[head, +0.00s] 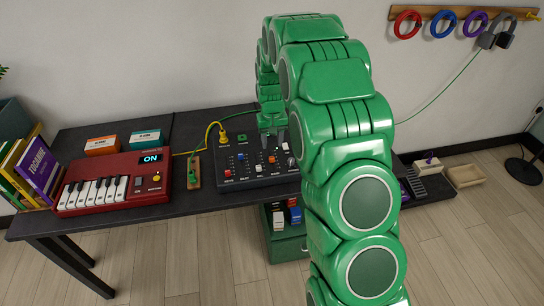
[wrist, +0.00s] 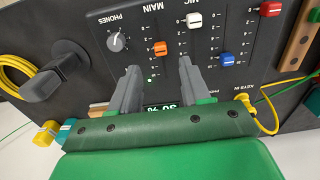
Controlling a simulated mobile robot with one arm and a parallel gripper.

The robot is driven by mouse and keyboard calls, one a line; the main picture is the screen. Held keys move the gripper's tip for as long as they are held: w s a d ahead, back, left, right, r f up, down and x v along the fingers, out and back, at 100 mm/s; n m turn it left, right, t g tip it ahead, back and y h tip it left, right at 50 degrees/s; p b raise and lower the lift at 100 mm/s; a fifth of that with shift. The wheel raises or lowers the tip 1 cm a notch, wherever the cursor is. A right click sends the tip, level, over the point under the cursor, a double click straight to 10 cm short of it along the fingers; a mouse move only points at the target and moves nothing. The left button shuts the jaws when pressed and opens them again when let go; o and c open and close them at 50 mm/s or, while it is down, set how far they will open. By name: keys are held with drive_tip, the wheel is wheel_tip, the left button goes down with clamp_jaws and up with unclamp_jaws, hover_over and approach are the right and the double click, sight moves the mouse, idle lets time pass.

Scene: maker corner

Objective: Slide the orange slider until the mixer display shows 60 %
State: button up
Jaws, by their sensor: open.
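The mixer (head: 232,181) is a dark panel on the black desk. Its orange slider (wrist: 160,48), under the label MAIN, shows in the wrist view and as a small cap in the head view (head: 271,160). My gripper (wrist: 159,70) is open and empty over the panel. Its two grey fingers point toward the orange slider, one to each side of its track, with the cap just beyond the fingertips. The mixer display (wrist: 163,105) is lit between the fingers, upside down and partly covered by my gripper; it seems to read 30 %.
A white slider (wrist: 194,20), a blue slider (wrist: 228,59) and a red slider (wrist: 270,8) stand beside the orange one. The PHONES knob (wrist: 117,42) is on its other side. A red keyboard (head: 112,183) and yellow cables lie left of the mixer.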

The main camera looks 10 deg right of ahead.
sight(272, 158)
drive_tip(key=shift+f, duration=4)
drive_tip(key=shift+c, duration=0.2)
clamp_jaws()
